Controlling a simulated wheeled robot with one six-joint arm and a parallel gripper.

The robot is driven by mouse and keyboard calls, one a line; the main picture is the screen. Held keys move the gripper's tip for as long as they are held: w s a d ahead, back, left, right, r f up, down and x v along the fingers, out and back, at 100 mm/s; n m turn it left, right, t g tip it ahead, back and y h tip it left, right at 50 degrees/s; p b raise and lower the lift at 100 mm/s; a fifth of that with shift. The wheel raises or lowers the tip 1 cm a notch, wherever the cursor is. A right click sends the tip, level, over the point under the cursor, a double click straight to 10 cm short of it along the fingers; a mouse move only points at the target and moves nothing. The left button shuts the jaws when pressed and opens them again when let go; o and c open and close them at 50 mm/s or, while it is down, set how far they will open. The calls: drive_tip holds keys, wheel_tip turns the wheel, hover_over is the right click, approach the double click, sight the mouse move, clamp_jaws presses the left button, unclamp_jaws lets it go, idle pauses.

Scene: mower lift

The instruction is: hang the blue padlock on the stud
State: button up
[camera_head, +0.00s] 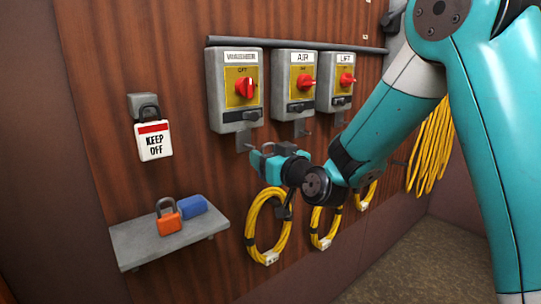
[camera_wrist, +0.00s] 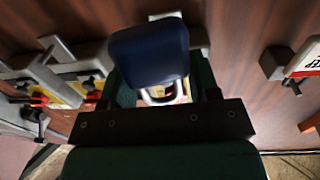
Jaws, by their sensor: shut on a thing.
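The blue padlock (camera_wrist: 150,52) is between the fingers of my gripper (camera_wrist: 160,88) in the wrist view. Its body faces away from the palm, and its pale shackle (camera_wrist: 150,98) lies between the fingers. In the head view my gripper (camera_head: 266,160) is below the left switch box, in front of the wall. The held padlock cannot be made out there. A grey plate (camera_head: 243,140) with a small stud hangs under that box, just left of and above my gripper. I cannot tell whether padlock and stud touch.
Three switch boxes (camera_head: 234,90) with red knobs line the wall. Yellow coils (camera_head: 252,236) hang below. A shelf (camera_head: 135,246) holds an orange padlock (camera_head: 168,220) and a blue object (camera_head: 194,206). A "KEEP OFF" tag (camera_head: 154,143) hangs at left.

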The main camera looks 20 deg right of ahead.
drive_tip(key=shift+p+x, duration=3.2)
drive_tip(key=shift+p, duration=0.2)
drive_tip(key=shift+w+a+f, duration=0.4)
drive_tip(key=shift+w+f, duration=0.25)
drive_tip(key=shift+f, duration=0.1)
drive_tip(key=o, duration=1.1)
drive_tip(key=shift+s+b, duration=0.1)
drive_tip(key=shift+b, duration=0.2)
drive_tip(key=b, duration=1.4)
approach(246, 147)
drive_tip(key=s+d+f, duration=0.2)
drive_tip(key=s, duration=0.4)
drive_tip(key=shift+s+d+r+b, duration=0.1)
drive_tip(key=shift+s+r+b, duration=0.15)
drive_tip(key=shift+s+b, duration=0.7)
